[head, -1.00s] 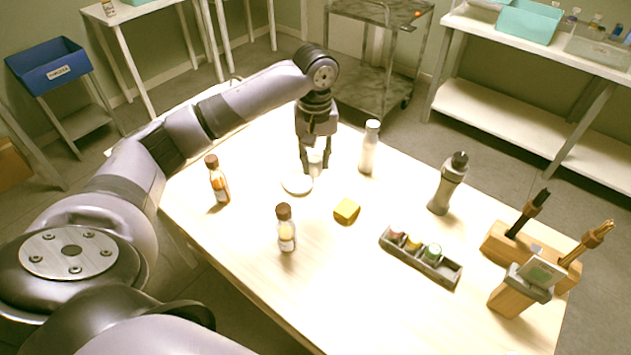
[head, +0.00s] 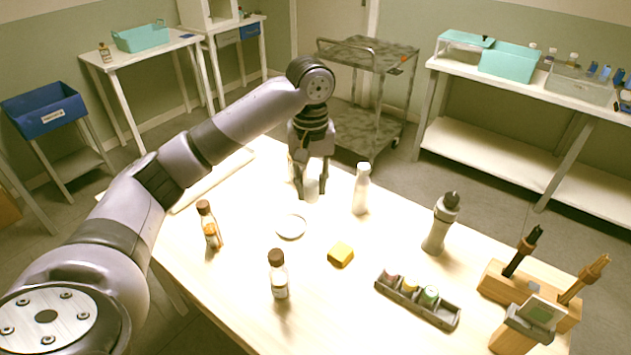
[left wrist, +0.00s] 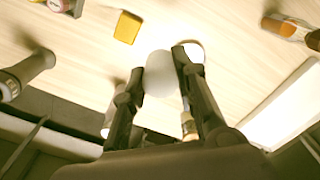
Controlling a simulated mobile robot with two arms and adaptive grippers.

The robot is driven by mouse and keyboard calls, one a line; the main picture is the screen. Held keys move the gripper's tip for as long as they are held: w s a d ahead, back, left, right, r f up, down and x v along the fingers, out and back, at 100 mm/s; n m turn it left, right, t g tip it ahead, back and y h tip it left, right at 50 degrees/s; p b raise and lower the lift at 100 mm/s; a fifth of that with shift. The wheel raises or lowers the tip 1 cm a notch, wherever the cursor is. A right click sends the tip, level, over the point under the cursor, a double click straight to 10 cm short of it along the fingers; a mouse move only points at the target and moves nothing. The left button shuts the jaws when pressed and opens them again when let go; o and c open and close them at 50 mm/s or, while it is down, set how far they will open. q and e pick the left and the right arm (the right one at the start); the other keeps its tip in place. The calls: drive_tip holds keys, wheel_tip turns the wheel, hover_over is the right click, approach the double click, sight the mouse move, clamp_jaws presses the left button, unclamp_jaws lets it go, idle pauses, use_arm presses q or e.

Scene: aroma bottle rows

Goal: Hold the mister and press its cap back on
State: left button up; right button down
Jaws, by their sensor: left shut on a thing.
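My left gripper (head: 312,194) is above the table with its fingers pointing down. It is shut on a white rounded thing (left wrist: 158,76), seen between the fingertips in the left wrist view; I cannot tell whether this is the cap or the mister itself. A slim white bottle (head: 361,192) stands upright just right of the gripper; it may be the mister. It is partly hidden behind a finger in the left wrist view (left wrist: 108,122). Another pale upright shape (head: 292,168) is partly hidden by the gripper. My right gripper is not in view.
A white round dish (head: 291,226) lies in front of the gripper, near a yellow block (head: 341,254). Amber bottles (head: 208,226) (head: 279,275), a grey bottle (head: 440,226), a grey tray (head: 440,317) of small jars and a wooden tool holder (head: 494,284) stand around the table.

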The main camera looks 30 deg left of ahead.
use_arm(q)
drive_tip(key=s+d+f+m, duration=0.2)
drive_tip(key=s+d+m, duration=0.1)
drive_tip(key=s+d, duration=0.3)
drive_tip(key=s+d+f+m, duration=0.3)
drive_tip(key=s+d, duration=0.3)
drive_tip(key=s, duration=0.2)
drive_tip(key=shift+s+m, duration=0.15)
drive_tip(key=shift+m, duration=0.45)
